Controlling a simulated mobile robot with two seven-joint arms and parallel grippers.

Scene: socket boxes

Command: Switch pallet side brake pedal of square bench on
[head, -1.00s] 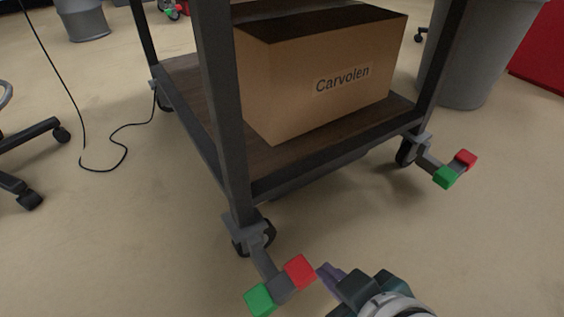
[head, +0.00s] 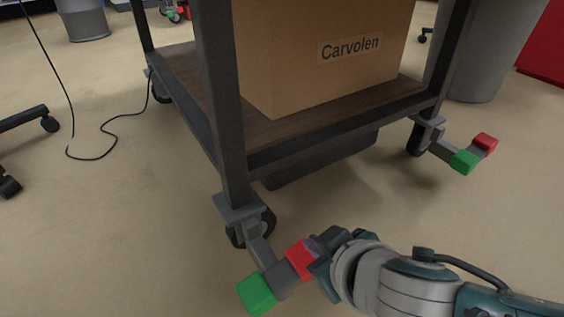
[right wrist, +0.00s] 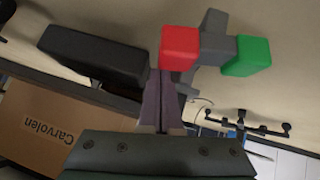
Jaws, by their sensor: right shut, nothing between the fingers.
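The bench (head: 228,110) is a dark metal frame on casters with a brown lower shelf. Its near caster (head: 250,228) carries a brake pedal (head: 280,276) with a green block (head: 256,293) on the left end and a red block (head: 300,258) on the right end. My right gripper (head: 314,243) is shut and empty, its purple fingertips right at the red block. In the right wrist view the closed fingers (right wrist: 160,90) point at the red block (right wrist: 180,48); whether they touch it I cannot tell. The green block (right wrist: 247,56) is clear of them. My left gripper is out of view.
A second pedal (head: 472,154), also red and green, sticks out at the right caster. A cardboard box (head: 320,60) marked Carvolen stands on the shelf. A grey bin (head: 480,50) is behind right. A black cable (head: 100,157) lies on the floor at left.

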